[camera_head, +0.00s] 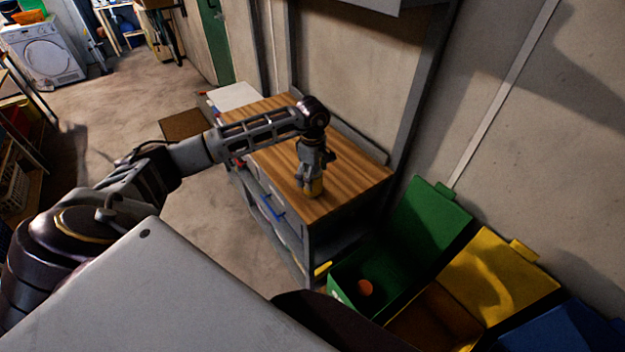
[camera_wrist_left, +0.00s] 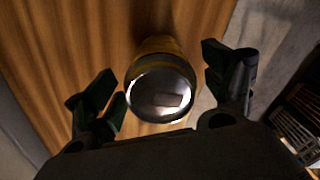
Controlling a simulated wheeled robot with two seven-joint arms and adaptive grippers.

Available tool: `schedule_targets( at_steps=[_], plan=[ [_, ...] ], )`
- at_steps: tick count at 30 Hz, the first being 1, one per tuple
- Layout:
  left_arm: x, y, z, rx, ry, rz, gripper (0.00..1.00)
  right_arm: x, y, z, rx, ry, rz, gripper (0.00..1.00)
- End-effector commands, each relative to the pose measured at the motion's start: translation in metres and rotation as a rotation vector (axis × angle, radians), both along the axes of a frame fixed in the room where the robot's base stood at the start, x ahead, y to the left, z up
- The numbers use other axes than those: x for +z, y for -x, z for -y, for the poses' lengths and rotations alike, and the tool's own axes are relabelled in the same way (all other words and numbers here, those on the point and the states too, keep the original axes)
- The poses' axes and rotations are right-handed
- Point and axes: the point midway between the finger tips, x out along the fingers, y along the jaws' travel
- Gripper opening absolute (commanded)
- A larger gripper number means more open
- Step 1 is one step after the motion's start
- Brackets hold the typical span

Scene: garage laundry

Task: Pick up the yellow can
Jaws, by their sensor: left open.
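The yellow can (camera_head: 314,189) stands on the wooden top of the workbench (camera_head: 360,183), near its front right part. My left gripper (camera_head: 311,178) points down over the can and hides much of it. In the left wrist view, the can (camera_wrist_left: 160,85) shows its shiny round end, with its yellow side behind. The open fingers of my left gripper (camera_wrist_left: 165,95) are on either side of the can, with a visible gap on both sides. My right gripper is not in view.
Open green (camera_head: 433,222), yellow (camera_head: 500,275) and blue (camera_head: 565,335) bins stand right of the workbench. An orange round thing (camera_head: 365,288) lies in the green bin. The wall is close behind the bench. The bench top around the can is mostly clear.

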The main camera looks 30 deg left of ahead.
Motion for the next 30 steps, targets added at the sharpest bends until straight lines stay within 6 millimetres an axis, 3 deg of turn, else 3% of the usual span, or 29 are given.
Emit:
schedule_targets(
  at_steps=[9,24,30],
  plan=[
    [-0.027,0.001,0.001,0.0,0.0,0.0,0.83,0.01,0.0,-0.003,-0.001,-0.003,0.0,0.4],
    [-0.029,0.0,0.001,0.0,0.0,0.001,0.83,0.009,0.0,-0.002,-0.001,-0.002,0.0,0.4],
    [-0.029,0.0,0.001,0.0,0.0,0.001,0.57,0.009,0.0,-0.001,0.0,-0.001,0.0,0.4]
  ],
)
